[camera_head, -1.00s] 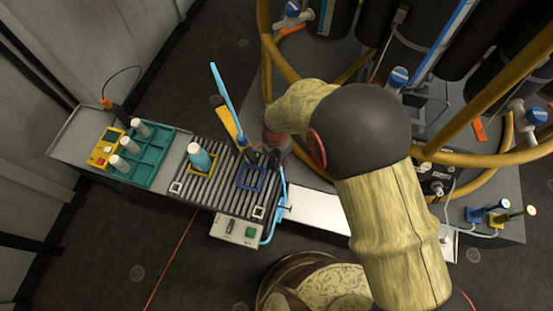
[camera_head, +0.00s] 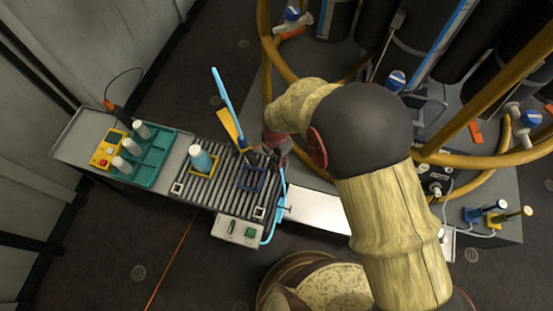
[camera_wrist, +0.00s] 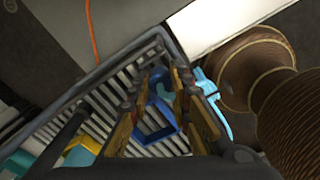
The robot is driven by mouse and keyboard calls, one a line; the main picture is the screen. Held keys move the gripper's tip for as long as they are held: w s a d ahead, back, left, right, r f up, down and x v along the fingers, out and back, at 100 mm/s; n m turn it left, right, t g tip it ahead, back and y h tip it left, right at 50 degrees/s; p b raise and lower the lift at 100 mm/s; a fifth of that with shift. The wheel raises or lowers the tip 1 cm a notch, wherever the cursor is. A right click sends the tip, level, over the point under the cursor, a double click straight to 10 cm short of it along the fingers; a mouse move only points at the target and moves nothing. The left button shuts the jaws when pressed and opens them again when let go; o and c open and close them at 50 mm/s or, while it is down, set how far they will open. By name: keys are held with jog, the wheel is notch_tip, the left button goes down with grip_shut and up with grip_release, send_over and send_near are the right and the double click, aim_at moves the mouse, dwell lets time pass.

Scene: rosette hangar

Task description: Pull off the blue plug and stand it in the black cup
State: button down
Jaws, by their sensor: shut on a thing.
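My gripper (camera_wrist: 160,88) is over the roller conveyor (camera_wrist: 100,112), near an empty square blue frame (camera_wrist: 153,134). A small blue-teal thing (camera_wrist: 163,90) shows between its fingers; the gripper is shut on it, but I cannot tell if it is the blue plug. In the head view, my gripper is partly hidden by my wrist, and the blue frame (camera_head: 251,180) is just beside it. A blue connector (camera_head: 473,214) with a pale end stands beside a yellow one (camera_head: 497,216) at the far right. I cannot make out the black cup.
A teal rack (camera_head: 152,162) with white-capped items and a yellow button box (camera_head: 107,149) are at left. A light-blue bar (camera_head: 226,98) rises behind the rollers. Yellow rails (camera_head: 470,158) and dark cylinders crowd the right.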

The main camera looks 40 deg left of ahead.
jog(key=shift+r+p, duration=0.5)
jog(key=shift+r, duration=0.35)
jog(key=shift+f, duration=0.15)
jog(key=shift+f+b, duration=0.45)
jog(key=shift+f, duration=0.4)
jog(key=shift+f, duration=0.1)
jog(key=shift+f+b, duration=0.45)
jog(key=shift+f, duration=0.3)
jog(key=shift+d+f, duration=0.1)
jog(key=shift+f, duration=0.05)
jog(key=shift+r, duration=0.25)
jog(key=shift+r+p, duration=1.4)
jog(key=shift+r, duration=0.25)
